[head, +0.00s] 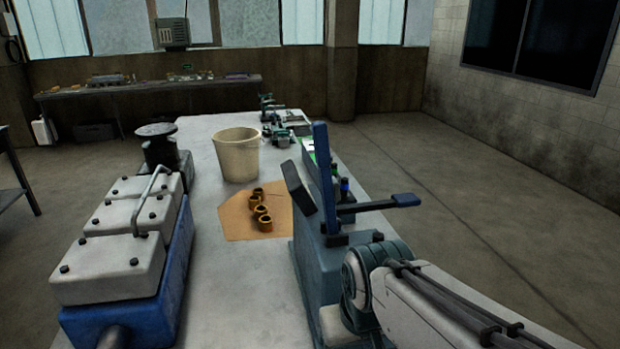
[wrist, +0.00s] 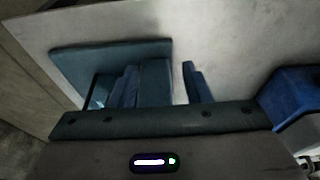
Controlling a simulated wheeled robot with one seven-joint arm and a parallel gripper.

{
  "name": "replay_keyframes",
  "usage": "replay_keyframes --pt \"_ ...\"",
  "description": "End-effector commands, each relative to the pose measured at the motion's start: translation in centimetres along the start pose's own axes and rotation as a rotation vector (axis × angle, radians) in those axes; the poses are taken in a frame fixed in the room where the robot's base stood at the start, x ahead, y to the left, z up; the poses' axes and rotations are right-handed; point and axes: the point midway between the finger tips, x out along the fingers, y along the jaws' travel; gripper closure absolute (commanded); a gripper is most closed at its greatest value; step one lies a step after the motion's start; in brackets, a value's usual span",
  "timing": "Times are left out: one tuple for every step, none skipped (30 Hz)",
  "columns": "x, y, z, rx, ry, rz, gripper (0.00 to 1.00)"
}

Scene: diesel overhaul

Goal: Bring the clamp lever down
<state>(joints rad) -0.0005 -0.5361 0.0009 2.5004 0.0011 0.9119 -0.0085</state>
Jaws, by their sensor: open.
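The clamp (head: 307,262) is a teal block fixture on the right part of the bench in the head view. A blue bar (head: 322,165), which looks like the clamp lever, stands nearly upright on it. A teal plate (wrist: 75,62), perhaps part of the clamp, lies beyond the fingers. I cannot tell whether they touch the lever. In the head view my arm hides the clamp's right side.
A blue and white engine block (head: 140,245) fills the bench's left side. A cream bucket (head: 237,158) and several brass bushings (head: 262,214) on brown cardboard (head: 233,222) stand mid-bench. Small teal devices (head: 278,133) sit at the far end. The bench (head: 235,290) is bare between engine and clamp.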

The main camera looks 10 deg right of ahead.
Motion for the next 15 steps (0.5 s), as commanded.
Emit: replay_keyframes --pt "-0.7 0.0 -0.8 -0.003 0.004 0.003 0.55" --pt "-1.2 0.0 -1.3 -0.005 0.006 0.005 0.55" --pt "-2.2 0.0 -2.3 -0.009 0.01 0.009 0.55" --pt "-3.0 -0.1 -3.2 -0.012 0.013 0.013 0.55" --pt "-4.0 -0.1 -4.2 -0.016 0.017 0.017 0.55" --pt "-5.4 -0.1 -5.6 -0.022 0.022 0.024 0.55" --pt "-6.5 -0.2 -6.7 -0.026 0.026 0.03 0.55" --pt "-7.7 -0.2 -7.8 -0.031 0.029 0.036 0.55" --pt "-9.3 -0.3 -9.3 -0.036 0.034 0.043 0.55" --pt "-10.4 -0.4 -10.4 -0.04 0.038 0.048 0.55" --pt "-11.6 -0.4 -11.4 -0.043 0.043 0.053 0.55" --pt "-13.1 -0.5 -12.7 -0.047 0.047 0.061 0.55" --pt "-14.2 -0.6 -13.7 -0.05 0.05 0.067 0.55" --pt "-15.3 -0.6 -14.6 -0.052 0.054 0.071 0.55" --pt "-16.8 -0.8 -15.8 -0.055 0.059 0.078 0.55"
